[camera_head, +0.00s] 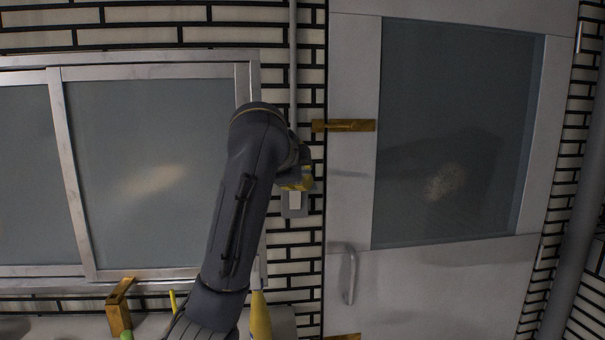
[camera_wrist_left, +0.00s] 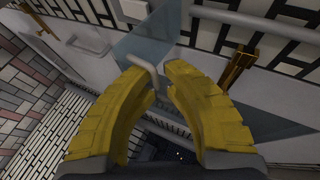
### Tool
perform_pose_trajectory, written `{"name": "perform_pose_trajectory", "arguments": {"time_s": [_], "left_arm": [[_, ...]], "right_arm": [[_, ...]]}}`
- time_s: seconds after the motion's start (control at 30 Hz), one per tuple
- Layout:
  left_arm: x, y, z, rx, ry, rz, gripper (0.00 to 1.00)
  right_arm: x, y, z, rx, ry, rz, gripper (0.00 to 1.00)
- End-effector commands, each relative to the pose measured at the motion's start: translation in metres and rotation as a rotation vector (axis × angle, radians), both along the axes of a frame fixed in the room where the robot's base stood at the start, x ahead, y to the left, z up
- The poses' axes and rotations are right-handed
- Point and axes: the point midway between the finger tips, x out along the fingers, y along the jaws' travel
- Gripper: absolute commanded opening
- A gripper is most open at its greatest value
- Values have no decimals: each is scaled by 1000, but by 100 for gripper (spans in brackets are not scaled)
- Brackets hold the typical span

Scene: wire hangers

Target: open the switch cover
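The switch (camera_head: 294,203) is a small grey box with a white face on the brick wall, between the window and the door. My left gripper (camera_head: 298,180) has yellow fingers and is at the box's upper edge; the arm hides part of this area. I cannot tell whether it touches the cover. In the left wrist view, the two curved yellow fingers (camera_wrist_left: 160,72) stand a little apart with a narrow gap between their tips. A pale bent bar (camera_wrist_left: 145,68) shows by the tips; I cannot tell what it belongs to. My right gripper is not in view.
A white door with a glass pane (camera_head: 450,130), a brass latch (camera_head: 345,125) and a metal handle (camera_head: 350,274) is on the right. A sliding window (camera_head: 150,165) is on the left. A brass fixture (camera_head: 119,310) and a yellow bottle (camera_head: 260,315) stand low down.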

Motion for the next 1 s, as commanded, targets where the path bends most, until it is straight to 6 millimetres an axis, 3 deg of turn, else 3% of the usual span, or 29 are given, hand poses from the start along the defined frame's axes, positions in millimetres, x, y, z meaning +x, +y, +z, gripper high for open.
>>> {"name": "perform_pose_trajectory", "arguments": {"time_s": [0.03,0.2,0.57,1.0], "left_arm": [[4,8,-2,6,4,19,12],[4,8,-2,7,4,19,29],[0,9,0,6,1,17,29],[-41,19,21,2,0,6,29]], "right_arm": [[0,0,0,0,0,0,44],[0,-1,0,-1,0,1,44],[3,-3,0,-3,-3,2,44],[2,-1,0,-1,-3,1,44]]}}
